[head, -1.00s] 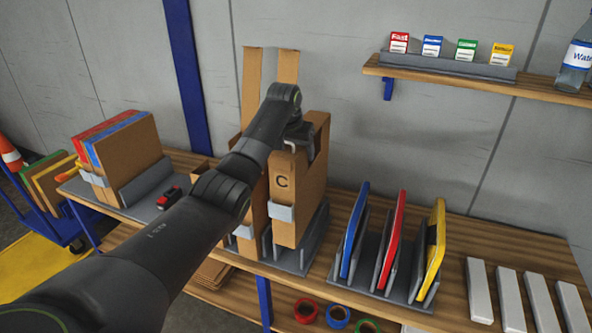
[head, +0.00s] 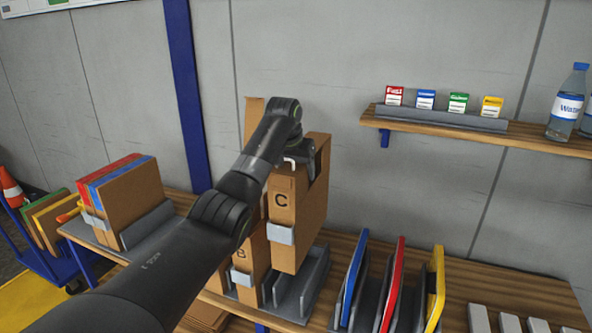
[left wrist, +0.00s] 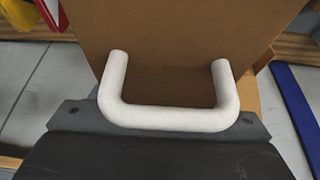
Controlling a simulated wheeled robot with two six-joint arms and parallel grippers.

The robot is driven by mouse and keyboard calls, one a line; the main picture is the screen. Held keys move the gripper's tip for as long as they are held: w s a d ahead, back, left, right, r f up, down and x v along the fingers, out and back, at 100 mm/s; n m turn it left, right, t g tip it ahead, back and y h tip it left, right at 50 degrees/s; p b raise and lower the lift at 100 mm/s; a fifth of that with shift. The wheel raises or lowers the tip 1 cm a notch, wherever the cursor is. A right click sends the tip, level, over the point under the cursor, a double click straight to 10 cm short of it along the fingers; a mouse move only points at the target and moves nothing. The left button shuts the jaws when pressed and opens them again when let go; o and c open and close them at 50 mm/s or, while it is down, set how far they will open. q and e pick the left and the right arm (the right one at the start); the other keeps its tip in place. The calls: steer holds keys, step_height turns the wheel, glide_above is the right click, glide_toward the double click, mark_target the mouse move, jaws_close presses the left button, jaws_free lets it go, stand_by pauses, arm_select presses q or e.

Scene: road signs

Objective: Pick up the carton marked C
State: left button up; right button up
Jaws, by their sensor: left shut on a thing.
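The carton marked C (head: 293,222) is a tall brown box with a black letter C near its top and a grey label holder lower on its front. It hangs upright above its grey rack (head: 304,297), with its lower end near the rack's top. My left gripper (head: 297,158) is shut at its top, on the white handle, partly hidden by my arm. In the left wrist view the white handle (left wrist: 170,118) crosses in front of the dark gripper body, with the brown carton face (left wrist: 185,50) behind. My right gripper is in neither view.
A carton marked B (head: 243,262) stands close on the left, partly behind my arm. Blue, red and yellow panels (head: 392,285) stand in a rack at right. A wall shelf (head: 480,135) holds small boxes and a water bottle (head: 567,100).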

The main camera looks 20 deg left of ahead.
arm_select(q)
steer(key=shift+r+p, duration=4.9)
steer(key=shift+r, duration=0.4)
steer(key=shift+f, duration=0.15)
